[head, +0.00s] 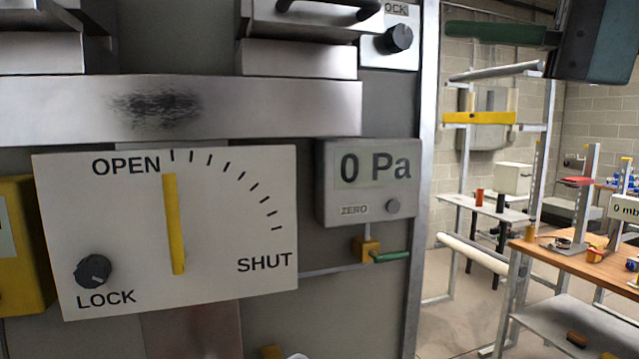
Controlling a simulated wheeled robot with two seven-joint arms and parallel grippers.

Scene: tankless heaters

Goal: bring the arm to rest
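Neither of my grippers can be made out in the head view. A white dial plate (225,235) marked OPEN and SHUT fills the near left. Its yellow pointer (173,225) stands nearly upright, with its upper end by OPEN. A dark LOCK knob (93,271) sits at the plate's lower left. To its right, a grey gauge box (335,215) reads 0 Pa, with a ZERO button below the reading.
A yellow valve with a green lever (390,257) sits under the gauge. A dark housing (600,40) and a green bar (495,33) hang at top right. A wooden-topped table (580,262) stands at right; some floor (440,335) is clear before it.

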